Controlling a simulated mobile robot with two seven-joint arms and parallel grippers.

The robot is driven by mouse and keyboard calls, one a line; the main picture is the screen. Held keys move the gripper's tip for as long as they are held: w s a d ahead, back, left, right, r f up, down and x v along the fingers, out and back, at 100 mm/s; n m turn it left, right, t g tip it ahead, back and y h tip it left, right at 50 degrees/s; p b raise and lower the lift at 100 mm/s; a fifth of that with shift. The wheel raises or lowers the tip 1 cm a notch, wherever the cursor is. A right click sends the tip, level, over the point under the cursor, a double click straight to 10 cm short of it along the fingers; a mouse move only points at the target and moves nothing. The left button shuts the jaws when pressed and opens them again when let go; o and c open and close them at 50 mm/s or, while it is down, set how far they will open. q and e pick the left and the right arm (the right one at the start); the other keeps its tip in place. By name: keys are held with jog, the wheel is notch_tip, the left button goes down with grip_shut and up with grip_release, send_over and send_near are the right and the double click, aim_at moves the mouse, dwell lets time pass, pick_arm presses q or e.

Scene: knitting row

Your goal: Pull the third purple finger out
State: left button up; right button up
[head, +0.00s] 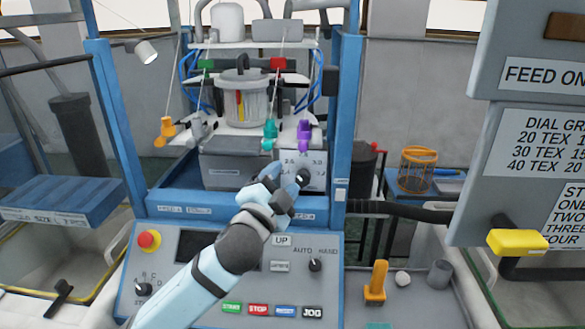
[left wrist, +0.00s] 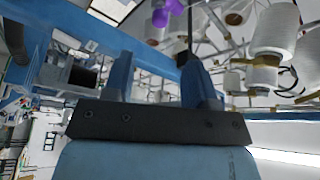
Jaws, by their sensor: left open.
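The purple finger (head: 304,135) hangs at the right end of a row of coloured parts in the knitting machine, in front of the white tray. In the left wrist view the purple part (left wrist: 168,12) shows at the top edge, beyond my finger tips. My left gripper (head: 284,183) is open and empty, below the purple finger and in front of the dial panel (head: 315,170). Its two blue fingers (left wrist: 158,72) stand apart in the left wrist view, with nothing between them. The gripper hides part of the panel. My right gripper is not in view.
A teal part (head: 270,133) hangs close left of the purple one; an orange part (head: 166,130) hangs farther left. Blue posts (head: 347,110) flank the opening. A control panel (head: 190,285) with buttons lies below my arm. Yarn cones (left wrist: 275,32) show in the left wrist view.

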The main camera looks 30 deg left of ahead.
pick_arm(q)
jog(key=v, duration=0.4)
jog(key=shift+f, duration=0.1)
dwell(0.4)
jog(key=s+d+f+n+g+h+p, duration=0.1)
jog(key=s+d+f+g+h+p, duration=0.15)
jog(key=f, duration=0.75)
jog(key=s+d+f+n+g+h+p, duration=0.1)
jog(key=s+d+f+n+g+p, duration=0.15)
jog(key=f, duration=0.65)
jog(key=s+d+f+n+g+h+p, duration=0.1)
jog(key=s+d+f+n+g, duration=0.1)
jog(key=s+f, duration=0.4)
jog(key=s+d+f+n+g+h+p, duration=0.1)
jog(key=s+d+f+n+g, duration=0.1)
jog(key=s+f, duration=0.5)
notch_tip(320, 180, down, 2)
jog(key=shift+s+d+f, duration=0.15)
jog(key=shift+d, duration=0.5)
